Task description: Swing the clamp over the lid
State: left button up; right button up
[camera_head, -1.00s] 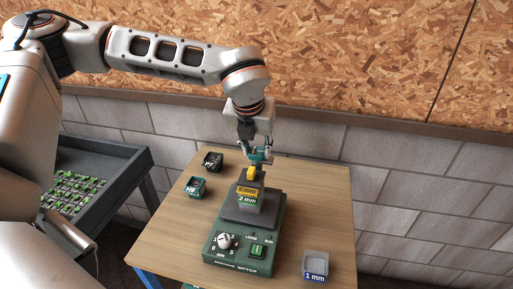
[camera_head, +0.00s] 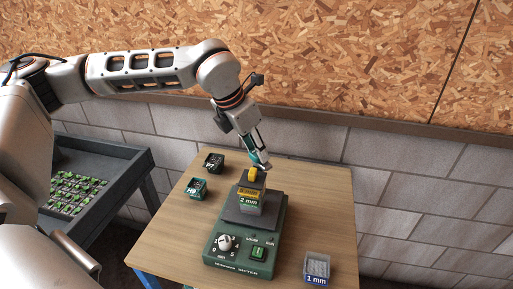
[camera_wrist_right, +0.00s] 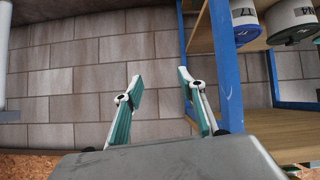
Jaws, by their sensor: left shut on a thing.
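The green sifter (camera_head: 243,264) stands on the wooden table with a dial and a green button on its front. A stack with a yellow band and a "2 mm" label (camera_head: 249,201) sits on its dark platform. A dark lid (camera_head: 245,183) tops the stack, and the small yellow clamp part (camera_head: 253,174) lies over it. My left gripper (camera_head: 262,166) leans in from the upper left, shut at the clamp's far end; the fingertips partly hide what they hold. My right gripper (camera_wrist_right: 165,100) is open and empty in the right wrist view.
A "1 mm" container (camera_head: 316,268) stands at the table's front right. A grey tray of seedlings (camera_head: 75,190) is further left.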

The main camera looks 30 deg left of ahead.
pick_arm(q)
jog(key=m+g+h+p, duration=0.1)
jog(key=m, duration=0.2)
jog(key=shift+a+r+m+p, duration=0.1)
jog(key=shift+a+m+p, duration=0.05)
jog(key=shift+m+p, duration=0.25)
jog(key=m+p, duration=0.2)
jog(key=m+g+h+p, duration=0.1)
jog(key=m, duration=0.1)
jog(key=shift+w+m+g+p, duration=0.2)
jog(key=shift+m+g+p, duration=0.1)
jog(key=shift+m+p, duration=0.1)
jog(key=shift+a+m, duration=0.1)
jog(key=shift+m, duration=0.2)
jog(key=shift+m+p, duration=0.4)
jog(key=shift+p, duration=0.1)
jog(key=shift+g, duration=0.3)
pick_arm(e)
jog(key=shift+h, duration=0.4)
jog(key=r, duration=0.1)
jog(key=d+r, duration=0.1)
jog(key=r, duration=0.1)
jog(key=d+r, duration=0.1)
jog(key=shift+s+d+r, duration=0.1)
jog(key=shift+s+r, duration=0.25)
pick_arm(q)
jog(key=o, duration=1.1)
jog(key=shift+h, duration=0.3)
jog(key=shift+w, duration=0.1)
